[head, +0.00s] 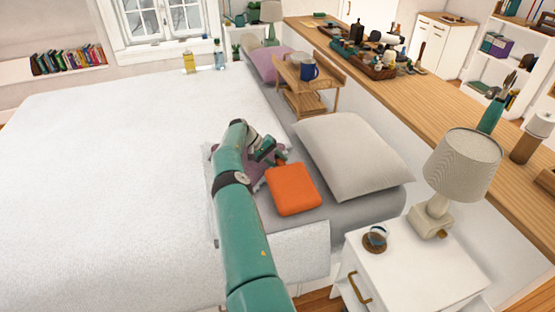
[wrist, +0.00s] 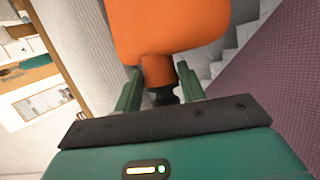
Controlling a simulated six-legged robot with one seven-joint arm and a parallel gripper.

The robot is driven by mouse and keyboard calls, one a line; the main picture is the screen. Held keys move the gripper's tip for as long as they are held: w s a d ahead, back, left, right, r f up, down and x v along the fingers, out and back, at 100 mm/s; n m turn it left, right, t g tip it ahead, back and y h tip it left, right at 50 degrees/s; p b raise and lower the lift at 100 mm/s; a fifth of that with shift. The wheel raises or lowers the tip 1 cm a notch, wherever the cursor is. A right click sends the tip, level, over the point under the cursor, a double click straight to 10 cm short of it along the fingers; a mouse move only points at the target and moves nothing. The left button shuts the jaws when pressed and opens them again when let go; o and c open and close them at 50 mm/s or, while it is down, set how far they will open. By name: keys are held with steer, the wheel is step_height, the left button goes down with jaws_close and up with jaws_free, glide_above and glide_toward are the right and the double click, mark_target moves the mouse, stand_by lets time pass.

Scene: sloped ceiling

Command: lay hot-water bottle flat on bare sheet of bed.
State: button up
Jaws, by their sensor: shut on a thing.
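The orange hot-water bottle (head: 293,190) is at the pillow end of the bed, over the grey bare sheet (head: 345,209). In the head view its broad face is up, and I cannot tell whether it touches the sheet. My gripper (head: 266,158) is at its far left corner, partly hidden by my arm. In the wrist view the bottle (wrist: 168,28) fills the top middle. My gripper's green fingers (wrist: 158,88) stand on both sides of its neck and dark stopper, shut on it.
A pale pillow (head: 352,155) lies right of the bottle. A purple cloth (head: 250,172) lies beside my gripper. The white duvet (head: 110,180) covers the bed's left. A wooden bed tray (head: 308,90) with a blue mug stands farther back. A nightstand (head: 420,265) with a lamp is front right.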

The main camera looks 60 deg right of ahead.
steer(key=shift+f, duration=0.3)
steer(key=o, duration=1.1)
